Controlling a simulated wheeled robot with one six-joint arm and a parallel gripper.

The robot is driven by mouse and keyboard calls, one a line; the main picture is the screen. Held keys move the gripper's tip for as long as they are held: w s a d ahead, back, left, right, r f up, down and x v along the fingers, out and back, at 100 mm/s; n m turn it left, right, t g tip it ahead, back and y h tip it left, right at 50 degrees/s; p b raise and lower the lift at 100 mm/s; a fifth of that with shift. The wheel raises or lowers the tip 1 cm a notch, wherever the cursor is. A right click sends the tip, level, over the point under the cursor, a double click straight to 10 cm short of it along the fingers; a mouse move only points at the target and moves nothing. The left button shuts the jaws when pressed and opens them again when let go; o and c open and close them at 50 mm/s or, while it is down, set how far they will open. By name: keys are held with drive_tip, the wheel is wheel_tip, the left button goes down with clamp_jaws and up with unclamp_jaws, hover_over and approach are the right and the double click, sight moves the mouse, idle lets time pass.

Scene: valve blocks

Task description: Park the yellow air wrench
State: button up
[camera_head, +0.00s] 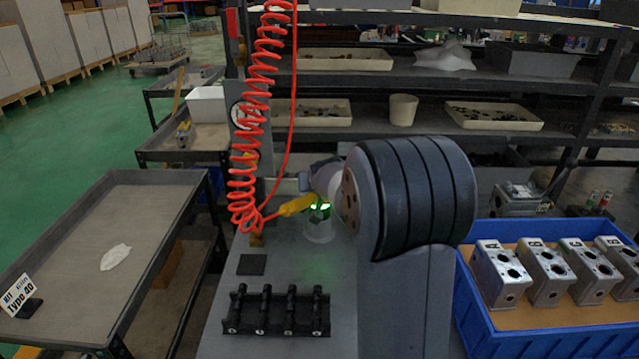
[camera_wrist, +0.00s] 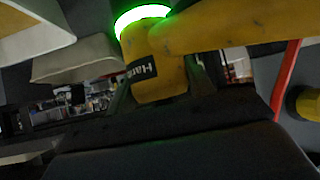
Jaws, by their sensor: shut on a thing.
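The yellow air wrench (camera_head: 297,205) is held near the middle of the grey bench, with its body pointing left toward the red coiled hose (camera_head: 262,100). My gripper (camera_head: 319,207) is shut on the wrench, partly hidden behind my arm. In the wrist view the wrench (camera_wrist: 160,65) fills the upper middle, with a dark label and a glowing green ring at its top. A pale, translucent cylinder (camera_head: 320,232) stands on the bench just below my gripper; whether the wrench touches it I cannot tell. No parking holder is clearly recognisable.
A black rack (camera_head: 277,312) with several posts and a dark square pad (camera_head: 252,264) lie on the bench. A blue crate (camera_head: 540,340) of lettered metal valve blocks (camera_head: 501,272) is at right. A grey cart (camera_head: 75,235) stands left. The hose hangs by a dark post.

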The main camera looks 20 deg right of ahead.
drive_tip(key=shift+r, duration=0.25)
drive_tip(key=o, duration=1.2)
drive_tip(key=shift+o, duration=1.4)
drive_tip(key=shift+f, duration=0.1)
drive_tip(key=shift+s+f, duration=0.1)
drive_tip(key=shift+f, duration=0.15)
drive_tip(key=v, duration=1.1)
drive_tip(key=shift+r, duration=0.1)
drive_tip(key=x, duration=1.1)
drive_tip(key=shift+r, duration=0.15)
drive_tip(key=shift+r, duration=0.1)
